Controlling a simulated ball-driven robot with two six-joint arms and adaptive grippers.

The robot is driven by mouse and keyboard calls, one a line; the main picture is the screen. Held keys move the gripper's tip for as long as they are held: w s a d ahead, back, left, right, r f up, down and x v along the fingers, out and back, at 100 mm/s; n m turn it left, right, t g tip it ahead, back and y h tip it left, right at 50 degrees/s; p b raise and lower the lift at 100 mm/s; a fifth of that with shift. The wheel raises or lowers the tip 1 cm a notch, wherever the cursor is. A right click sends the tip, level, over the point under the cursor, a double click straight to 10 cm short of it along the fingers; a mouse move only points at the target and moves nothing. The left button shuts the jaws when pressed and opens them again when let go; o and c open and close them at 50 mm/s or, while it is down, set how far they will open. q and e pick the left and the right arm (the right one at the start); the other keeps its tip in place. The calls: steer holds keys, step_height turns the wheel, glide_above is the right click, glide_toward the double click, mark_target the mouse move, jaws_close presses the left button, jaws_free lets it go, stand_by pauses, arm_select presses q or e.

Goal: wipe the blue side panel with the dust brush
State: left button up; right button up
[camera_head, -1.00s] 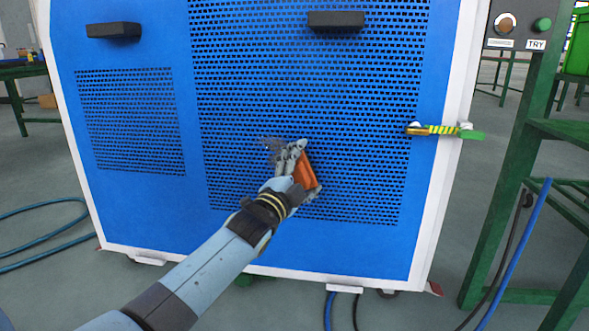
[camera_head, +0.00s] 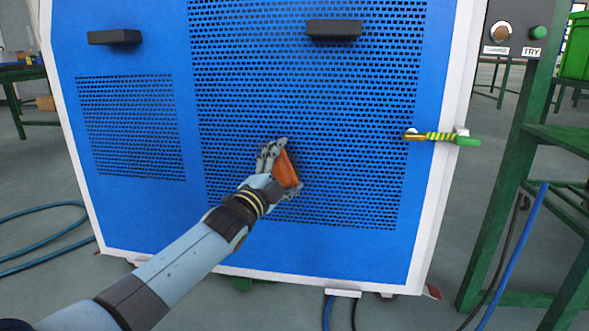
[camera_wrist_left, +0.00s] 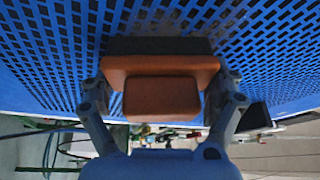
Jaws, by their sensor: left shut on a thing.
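The blue side panel (camera_head: 315,250) stands upright in front of me, with a large perforated area and a smaller one at the left. My left gripper (camera_head: 276,170) is shut on the orange dust brush (camera_head: 287,168) at the lower middle of the large perforated area. In the left wrist view the brush (camera_wrist_left: 160,98) sits between the two fingers (camera_wrist_left: 160,100), its dark bristle side against or very close to the perforated panel (camera_wrist_left: 265,50). No dark smudge shows near the brush in the head view. My right gripper is not in view.
Two black handles (camera_head: 114,37) (camera_head: 334,29) stick out from the upper panel. A yellow-green striped lever (camera_head: 440,136) sits at the right edge. A green metal frame (camera_head: 505,180) stands on the right. Blue hoses (camera_head: 40,235) lie on the floor at left.

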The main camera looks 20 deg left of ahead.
arm_select(q)
steer(key=shift+s+a, duration=0.3)
steer(key=shift+a, duration=0.7)
steer(key=shift+s+a, duration=0.25)
steer(key=shift+a, duration=0.7)
